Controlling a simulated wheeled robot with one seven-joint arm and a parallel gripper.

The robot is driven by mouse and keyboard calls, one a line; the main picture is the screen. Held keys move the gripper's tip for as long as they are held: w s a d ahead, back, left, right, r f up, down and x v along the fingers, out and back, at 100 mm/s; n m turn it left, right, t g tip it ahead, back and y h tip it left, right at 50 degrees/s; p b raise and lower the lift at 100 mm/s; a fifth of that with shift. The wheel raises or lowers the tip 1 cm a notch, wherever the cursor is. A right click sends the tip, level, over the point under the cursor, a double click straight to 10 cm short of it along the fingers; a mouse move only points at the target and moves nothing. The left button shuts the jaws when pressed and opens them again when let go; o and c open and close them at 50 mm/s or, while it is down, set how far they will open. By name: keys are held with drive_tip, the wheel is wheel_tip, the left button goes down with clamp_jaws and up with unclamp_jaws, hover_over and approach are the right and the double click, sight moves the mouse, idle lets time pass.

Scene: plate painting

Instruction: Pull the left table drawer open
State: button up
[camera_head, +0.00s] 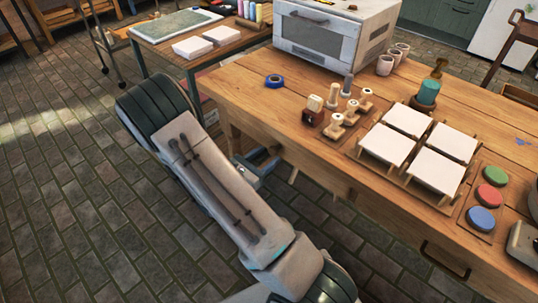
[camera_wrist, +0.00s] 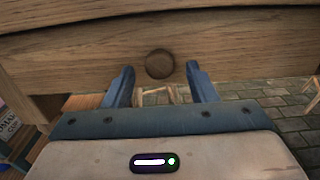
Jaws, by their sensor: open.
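The left table drawer shows in the wrist view as a wooden front (camera_wrist: 85,62) under the tabletop edge. A round wooden knob (camera_wrist: 159,64) sits at its middle. My gripper (camera_wrist: 160,68) is open, its two blue fingers reaching toward the front on either side of the knob, with a gap on both sides. Whether the fingertips overlap the knob in depth is unclear. In the head view my gripper (camera_head: 262,164) is at the front of the wooden table (camera_head: 235,85), near its left end. The drawer and its knob are mostly hidden there by my arm.
White square tiles (camera_head: 386,144), wooden stamps (camera_head: 337,125), blue tape (camera_head: 274,81) and paint pots (camera_head: 481,219) are on the tabletop. A dark bar handle (camera_head: 445,260) is farther right on the table front. A grey oven (camera_head: 320,35) stands at the back. The brick floor (camera_head: 70,180) at left is clear.

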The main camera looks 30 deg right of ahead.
drive_tip(key=shift+x, duration=1.1)
